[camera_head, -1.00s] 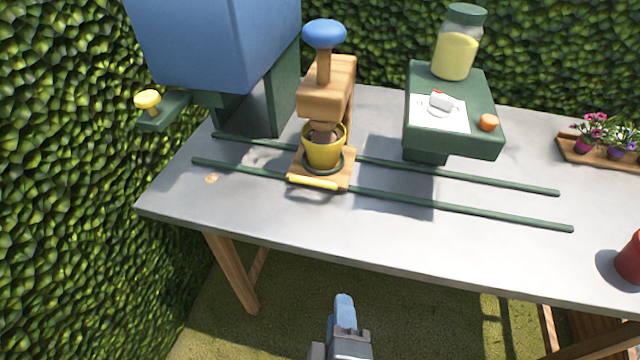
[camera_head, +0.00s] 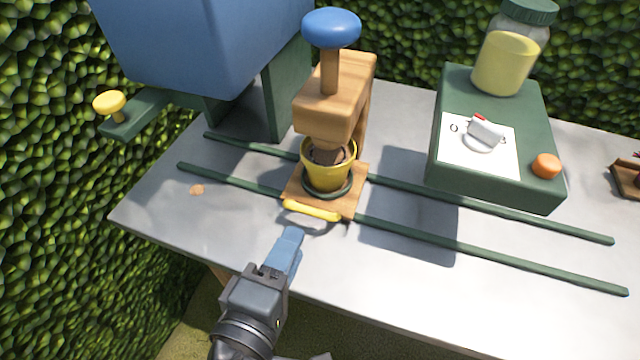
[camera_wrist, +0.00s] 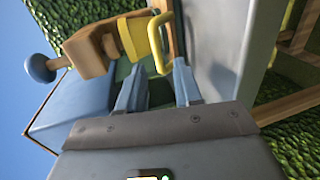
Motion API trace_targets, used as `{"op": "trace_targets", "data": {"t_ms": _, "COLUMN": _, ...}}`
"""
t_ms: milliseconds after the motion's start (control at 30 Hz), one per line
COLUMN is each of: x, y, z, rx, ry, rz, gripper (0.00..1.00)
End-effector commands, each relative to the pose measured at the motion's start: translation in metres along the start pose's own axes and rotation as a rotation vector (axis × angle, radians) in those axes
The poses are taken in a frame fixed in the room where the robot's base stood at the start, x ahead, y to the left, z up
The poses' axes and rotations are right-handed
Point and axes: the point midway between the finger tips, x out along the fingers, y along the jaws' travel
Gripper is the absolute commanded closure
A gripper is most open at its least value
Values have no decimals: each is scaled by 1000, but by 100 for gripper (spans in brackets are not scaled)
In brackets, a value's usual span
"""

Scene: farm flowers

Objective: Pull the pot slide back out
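The pot slide (camera_head: 345,197) is a wooden plate with a yellow handle (camera_head: 312,211) on its front edge, set on two green rails (camera_head: 430,234). A yellow pot (camera_head: 328,170) with soil stands on it, under a wooden press (camera_head: 335,95) with a blue knob (camera_head: 331,28). My gripper (camera_head: 290,240) is just in front of the handle and a little below it, apart from it. In the wrist view my gripper (camera_wrist: 160,78) has its two fingers spread with nothing between them. The yellow handle (camera_wrist: 158,42) lies just beyond the fingertips.
A blue hopper (camera_head: 200,45) stands at the back left, with a yellow knob (camera_head: 110,103) on a green arm. A green stand (camera_head: 495,135) with a jar, a paper and an orange button is to the right. The rails right of the slide are clear.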

Motion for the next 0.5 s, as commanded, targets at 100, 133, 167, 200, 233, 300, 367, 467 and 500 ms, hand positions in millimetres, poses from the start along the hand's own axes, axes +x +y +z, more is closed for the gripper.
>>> {"op": "trace_targets", "data": {"t_ms": 100, "x": 0, "y": 1, "z": -2, "rx": -1, "ry": -2, "rz": 4, "gripper": 66}}
{"op": "trace_targets", "data": {"t_ms": 133, "x": 1, "y": 1, "z": -2, "rx": -1, "ry": -3, "rz": 5, "gripper": 66}}
{"op": "trace_targets", "data": {"t_ms": 167, "x": 4, "y": 2, "z": -2, "rx": -2, "ry": -4, "rz": 5, "gripper": 66}}
{"op": "trace_targets", "data": {"t_ms": 200, "x": 7, "y": 2, "z": -2, "rx": -1, "ry": -5, "rz": 5, "gripper": 66}}
{"op": "trace_targets", "data": {"t_ms": 233, "x": 11, "y": 2, "z": -1, "rx": -1, "ry": -5, "rz": 6, "gripper": 66}}
{"op": "trace_targets", "data": {"t_ms": 300, "x": 21, "y": 2, "z": -1, "rx": -1, "ry": -7, "rz": 6, "gripper": 66}}
{"op": "trace_targets", "data": {"t_ms": 367, "x": 31, "y": 2, "z": -1, "rx": -1, "ry": -7, "rz": 5, "gripper": 66}}
{"op": "trace_targets", "data": {"t_ms": 467, "x": 46, "y": 2, "z": -1, "rx": 0, "ry": -6, "rz": 5, "gripper": 66}}
{"op": "trace_targets", "data": {"t_ms": 500, "x": 52, "y": 2, "z": -1, "rx": 0, "ry": -5, "rz": 5, "gripper": 66}}
